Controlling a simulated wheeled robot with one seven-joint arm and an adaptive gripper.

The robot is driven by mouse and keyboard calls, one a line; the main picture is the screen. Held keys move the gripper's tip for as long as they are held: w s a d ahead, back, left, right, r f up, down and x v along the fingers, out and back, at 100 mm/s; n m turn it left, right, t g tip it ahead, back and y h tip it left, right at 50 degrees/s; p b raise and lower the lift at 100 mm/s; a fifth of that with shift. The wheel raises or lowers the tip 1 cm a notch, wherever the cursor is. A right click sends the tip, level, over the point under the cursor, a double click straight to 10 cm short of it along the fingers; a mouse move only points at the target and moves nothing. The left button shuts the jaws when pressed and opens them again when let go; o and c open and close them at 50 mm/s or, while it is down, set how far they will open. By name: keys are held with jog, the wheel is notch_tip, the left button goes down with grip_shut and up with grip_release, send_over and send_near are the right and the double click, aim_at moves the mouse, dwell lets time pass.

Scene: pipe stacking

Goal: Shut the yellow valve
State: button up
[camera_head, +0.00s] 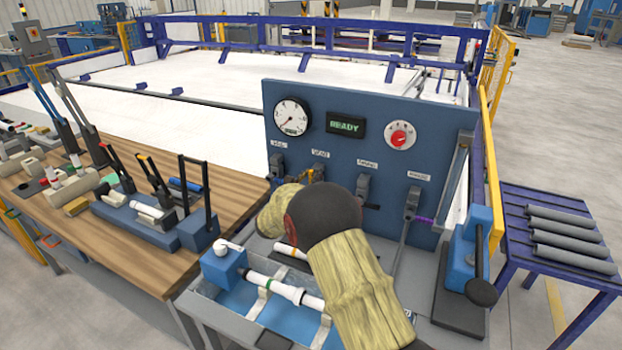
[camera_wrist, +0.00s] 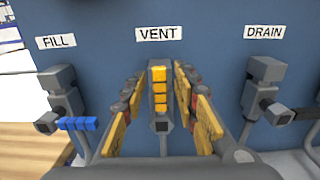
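The yellow valve handle (camera_wrist: 160,92) is on the grey VENT valve (camera_wrist: 158,124) in the middle of the wrist view. The segmented handle runs up and down there; I cannot tell how far it points outward. My gripper (camera_wrist: 159,78) is open, with one yellow-padded finger on each side of the handle. Gaps show between the fingers and the handle, so I see no contact. In the head view, my arm hides much of this area, and only small orange-yellow parts show below the VENT label (camera_head: 320,154).
The FILL valve (camera_wrist: 62,95) with a blue handle (camera_wrist: 77,124) is close on the left. The DRAIN valve (camera_wrist: 262,88) is on the right. The blue panel (camera_head: 400,110) carries a gauge (camera_head: 291,117), a READY display (camera_head: 345,124) and a red knob (camera_head: 399,137). A trough with pipes lies below.

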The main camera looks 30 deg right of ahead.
jog(key=c, duration=0.4)
jog(key=c, duration=0.3)
grip_shut()
